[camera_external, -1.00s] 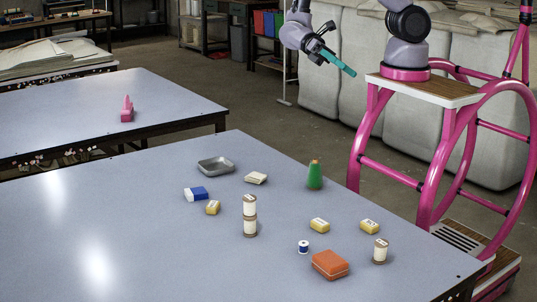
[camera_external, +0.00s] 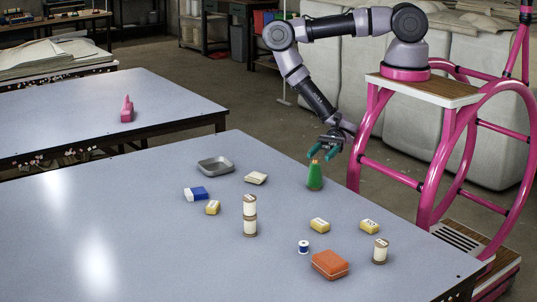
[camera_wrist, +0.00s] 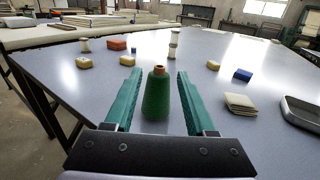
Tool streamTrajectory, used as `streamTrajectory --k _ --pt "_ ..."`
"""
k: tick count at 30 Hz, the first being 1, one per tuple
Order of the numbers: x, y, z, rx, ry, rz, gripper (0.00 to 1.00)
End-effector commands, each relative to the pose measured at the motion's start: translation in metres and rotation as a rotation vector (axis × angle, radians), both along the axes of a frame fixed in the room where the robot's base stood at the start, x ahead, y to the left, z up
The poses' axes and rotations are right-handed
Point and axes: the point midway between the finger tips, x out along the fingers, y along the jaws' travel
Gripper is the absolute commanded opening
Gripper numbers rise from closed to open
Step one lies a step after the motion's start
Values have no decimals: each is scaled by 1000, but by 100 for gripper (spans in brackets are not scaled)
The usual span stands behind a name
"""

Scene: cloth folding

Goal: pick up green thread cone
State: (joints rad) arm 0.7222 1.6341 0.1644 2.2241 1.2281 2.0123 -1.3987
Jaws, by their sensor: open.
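The green thread cone (camera_external: 315,178) stands upright near the table's edge closest to my base, with a brown tip on top. In the wrist view the cone (camera_wrist: 156,98) shows between my two teal fingers, its lower part close to the near end of the fingers. My gripper (camera_external: 321,152) is open, beside and slightly above the cone's top in the external view. In the wrist view a gap shows between the cone and each finger of my gripper (camera_wrist: 153,92). I cannot tell how far the fingertips reach past the cone.
Space around the cone is clear.

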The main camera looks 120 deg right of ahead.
Motion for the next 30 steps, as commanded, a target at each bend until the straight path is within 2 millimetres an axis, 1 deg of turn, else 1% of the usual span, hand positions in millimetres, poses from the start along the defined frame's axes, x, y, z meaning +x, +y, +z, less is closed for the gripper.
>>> streamTrajectory --k 9,12,21,23,24,25,26,30 --pt "32 20 0 -1 -2 2 56" --pt "39 24 0 0 -1 1 56" --pt "41 25 0 1 1 0 56" --pt "41 25 0 1 1 0 33" --pt "41 25 0 1 1 0 17" --pt "41 25 0 1 1 0 6" --pt "41 25 0 1 1 0 0" --pt "41 25 0 1 1 1 0"
